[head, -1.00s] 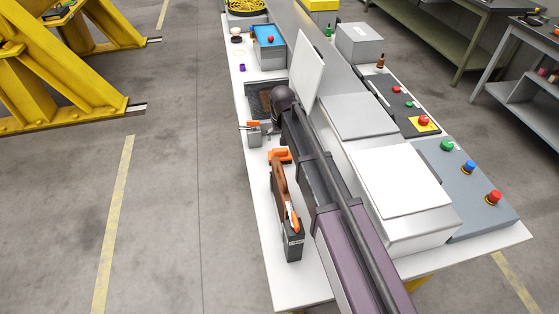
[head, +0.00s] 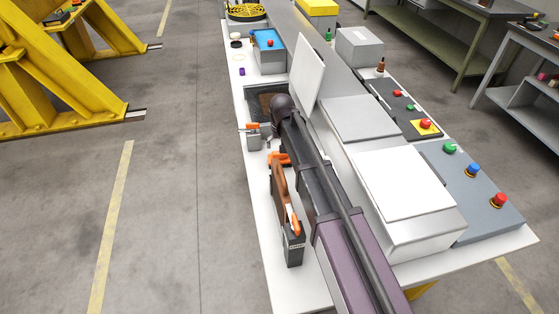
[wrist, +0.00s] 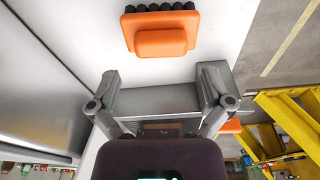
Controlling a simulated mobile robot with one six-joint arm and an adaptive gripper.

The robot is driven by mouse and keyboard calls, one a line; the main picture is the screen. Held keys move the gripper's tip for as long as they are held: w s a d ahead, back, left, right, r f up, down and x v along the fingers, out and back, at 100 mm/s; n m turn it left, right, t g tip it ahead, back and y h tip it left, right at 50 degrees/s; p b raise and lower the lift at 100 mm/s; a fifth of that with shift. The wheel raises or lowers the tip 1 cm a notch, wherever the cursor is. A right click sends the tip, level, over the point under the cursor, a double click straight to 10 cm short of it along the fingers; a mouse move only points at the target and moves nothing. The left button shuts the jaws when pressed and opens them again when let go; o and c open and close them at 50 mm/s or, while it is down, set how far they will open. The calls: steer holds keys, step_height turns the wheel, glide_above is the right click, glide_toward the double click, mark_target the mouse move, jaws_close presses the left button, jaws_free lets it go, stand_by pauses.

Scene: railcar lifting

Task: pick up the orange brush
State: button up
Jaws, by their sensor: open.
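The orange brush (wrist: 160,31) lies on the white tabletop at the top of the wrist view, its black bristles pointing to the top of the picture and a raised orange block on it. In the head view the brush (head: 279,159) is a small orange shape left of my dark arm, partly hidden. My gripper (wrist: 161,76) is open and empty in the wrist view. Its fingertips are apart and below the brush in the picture, one to each side of it. I see no contact. My arm mostly hides the gripper in the head view.
A grey block with an orange part (head: 254,130) stands just beyond the brush. A dark holder with a brown, orange-ended tool (head: 281,187) stands nearer. A blue-topped box (head: 269,42) is farther back. Grey cabinets (head: 408,183) stand right of my arm. The table's left edge is close.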

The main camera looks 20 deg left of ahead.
mark_target(280, 158)
steer(key=shift+w+a+f+b, duration=0.15)
steer(key=shift+f+b, duration=1)
steer(key=shift+f, duration=0.05)
steer(key=shift+w+a+f+b, duration=0.1)
steer(key=shift+w+f+b, duration=0.05)
steer(key=shift+f+b, duration=1)
steer(key=c, duration=1)
